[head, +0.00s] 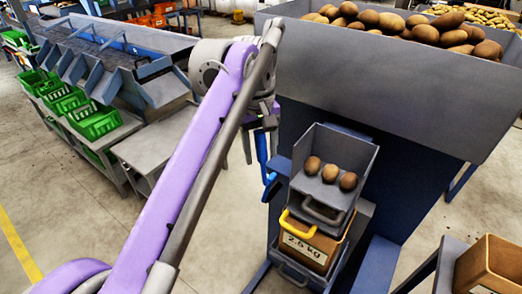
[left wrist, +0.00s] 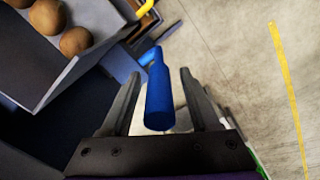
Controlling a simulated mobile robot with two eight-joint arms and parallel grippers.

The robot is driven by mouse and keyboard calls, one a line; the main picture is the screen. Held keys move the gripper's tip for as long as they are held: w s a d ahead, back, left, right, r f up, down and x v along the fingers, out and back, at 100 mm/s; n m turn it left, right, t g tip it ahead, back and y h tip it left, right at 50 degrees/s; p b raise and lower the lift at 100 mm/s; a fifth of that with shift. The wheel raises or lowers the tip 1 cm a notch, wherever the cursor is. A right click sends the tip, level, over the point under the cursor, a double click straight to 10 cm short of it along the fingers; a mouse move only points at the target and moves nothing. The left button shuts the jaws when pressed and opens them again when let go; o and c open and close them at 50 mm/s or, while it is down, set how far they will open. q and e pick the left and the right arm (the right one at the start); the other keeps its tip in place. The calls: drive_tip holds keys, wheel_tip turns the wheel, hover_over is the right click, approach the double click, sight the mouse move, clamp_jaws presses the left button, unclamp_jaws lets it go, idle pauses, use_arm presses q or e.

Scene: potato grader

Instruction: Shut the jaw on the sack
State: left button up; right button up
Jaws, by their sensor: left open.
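The brown sack (head: 308,245), with a "2.5 kg" label, sits below a grey pan holding three potatoes (head: 330,173). A yellow handle (head: 299,229) crosses its upper front; part of it also shows in the left wrist view (left wrist: 143,8). A blue lever (head: 261,152) stands left of the pan. My left gripper (head: 261,138) is above the lever in the head view. In the left wrist view the blue lever (left wrist: 159,95) lies between the two open fingers, with a visible gap on each side. The jaw at the sack's mouth is not clearly visible. My right gripper is not in view.
A large grey hopper (head: 390,75) full of potatoes stands behind the pan. Green crates (head: 95,122) and a bench (head: 155,150) are at the left. A brown box (head: 488,262) is at the lower right. The floor left of the sack is clear.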

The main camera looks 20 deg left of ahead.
use_arm(q)
drive_tip(key=shift+w, duration=0.1)
drive_tip(key=shift+c, duration=0.2)
clamp_jaws()
idle(1.1)
